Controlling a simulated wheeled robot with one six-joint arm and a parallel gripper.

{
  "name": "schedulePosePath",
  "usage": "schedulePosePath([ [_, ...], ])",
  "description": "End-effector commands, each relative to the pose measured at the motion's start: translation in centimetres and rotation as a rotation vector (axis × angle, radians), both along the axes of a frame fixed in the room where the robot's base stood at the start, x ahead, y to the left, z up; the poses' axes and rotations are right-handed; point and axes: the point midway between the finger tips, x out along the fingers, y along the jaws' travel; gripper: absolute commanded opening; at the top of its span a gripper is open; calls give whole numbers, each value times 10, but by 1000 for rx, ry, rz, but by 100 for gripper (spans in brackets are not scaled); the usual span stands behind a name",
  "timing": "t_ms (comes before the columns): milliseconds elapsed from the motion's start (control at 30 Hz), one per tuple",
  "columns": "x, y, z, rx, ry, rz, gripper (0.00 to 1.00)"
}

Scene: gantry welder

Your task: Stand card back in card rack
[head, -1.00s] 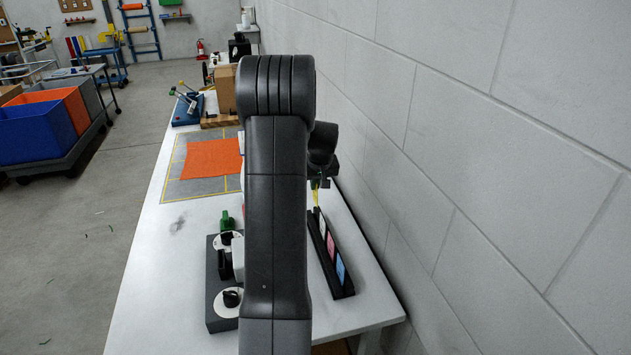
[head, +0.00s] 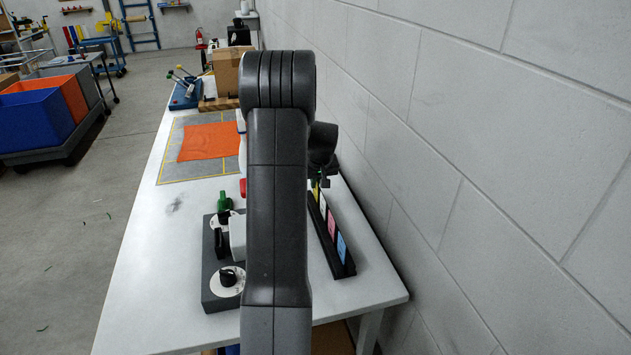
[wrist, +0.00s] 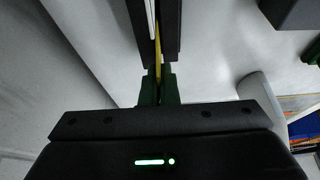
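The black card rack (head: 345,268) lies along the right side of the white table. A blue card (head: 342,246), a pink card (head: 332,223) and a white card (head: 323,206) stand in it. My gripper (head: 320,183) is over the rack's far end, partly hidden by my arm. In the wrist view its green fingers (wrist: 160,80) are close together on a yellow card (wrist: 158,62), seen edge-on. The yellow card (head: 317,192) is upright between the rack's dark walls (wrist: 172,30). Its lower edge is hidden, so I cannot tell whether it touches the slot floor.
A grey control box (head: 222,297) with knobs and a green part stands left of my arm. An orange cloth (head: 208,141) lies on a grey mat behind. A cardboard box (head: 227,72) stands farther back. The block wall (head: 450,150) runs close along the right.

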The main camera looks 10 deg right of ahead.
Motion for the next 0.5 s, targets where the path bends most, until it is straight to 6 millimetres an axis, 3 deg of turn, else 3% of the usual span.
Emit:
schedulePosePath([
  [300,0,0,-1,0,0,0,0],
  [433,0,0,-1,0,0,0,27],
  [500,0,0,-1,0,0,0,27],
])
